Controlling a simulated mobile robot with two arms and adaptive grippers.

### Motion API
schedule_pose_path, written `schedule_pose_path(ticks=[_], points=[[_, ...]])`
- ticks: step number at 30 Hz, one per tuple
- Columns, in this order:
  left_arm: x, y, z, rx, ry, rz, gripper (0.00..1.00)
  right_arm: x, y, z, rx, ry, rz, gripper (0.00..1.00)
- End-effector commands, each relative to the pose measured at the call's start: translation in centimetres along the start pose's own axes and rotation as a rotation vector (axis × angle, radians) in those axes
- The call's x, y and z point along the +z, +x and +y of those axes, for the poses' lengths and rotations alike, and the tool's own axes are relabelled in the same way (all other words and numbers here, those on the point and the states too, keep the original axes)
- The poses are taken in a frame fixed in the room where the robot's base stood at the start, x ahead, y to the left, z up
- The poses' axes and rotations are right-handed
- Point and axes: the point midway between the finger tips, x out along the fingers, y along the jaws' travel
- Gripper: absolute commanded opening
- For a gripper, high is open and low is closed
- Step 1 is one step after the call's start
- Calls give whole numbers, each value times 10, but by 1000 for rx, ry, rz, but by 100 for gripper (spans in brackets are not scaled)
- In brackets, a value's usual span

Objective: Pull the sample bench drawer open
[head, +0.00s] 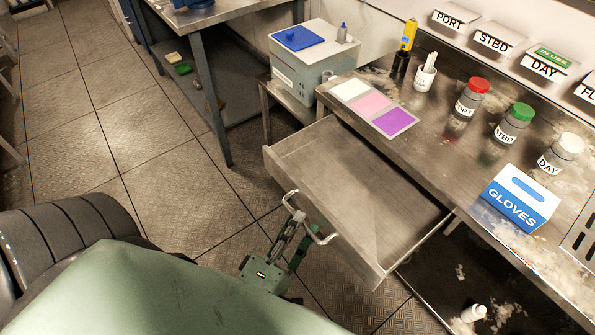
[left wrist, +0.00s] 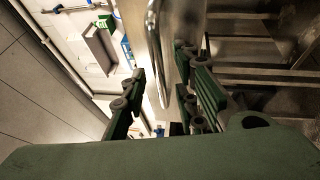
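The sample bench drawer (head: 365,190) is pulled out from under the bench in the head view. It is an empty metal tray, and its front panel (head: 325,222) faces the lower left. A curved metal handle (head: 320,239) sticks out from that panel. My left gripper (head: 299,226) is at the handle. In the left wrist view, the left gripper's fingers (left wrist: 160,82) stand apart, with the metal handle (left wrist: 153,40) showing between and beyond them. Whether a finger touches the handle I cannot tell. My right gripper is in neither view.
The metal bench (head: 440,128) holds labelled jars, a gloves box (head: 521,198), a cup (head: 425,77) and coloured sheets (head: 374,106). A grey box with a white top (head: 315,48) stands beyond the drawer. A small white bottle (head: 473,313) is below the bench. Tiled floor (head: 160,195) is clear on the left.

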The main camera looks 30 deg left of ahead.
Motion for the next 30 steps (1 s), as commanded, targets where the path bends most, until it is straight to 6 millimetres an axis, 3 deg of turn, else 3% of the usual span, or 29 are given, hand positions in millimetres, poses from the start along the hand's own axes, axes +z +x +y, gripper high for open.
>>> schedule_pose_path(ticks=[5, 18, 24, 30], points=[[0, -16, -1, -4, 1, 0, 27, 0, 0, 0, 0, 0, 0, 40], [0, -103, -1, -4, 1, -1, 27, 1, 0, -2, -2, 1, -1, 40], [0, -119, 0, -1, 0, -1, 27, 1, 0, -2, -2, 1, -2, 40], [0, -120, 0, 0, 0, -1, 27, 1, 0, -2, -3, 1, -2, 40]])
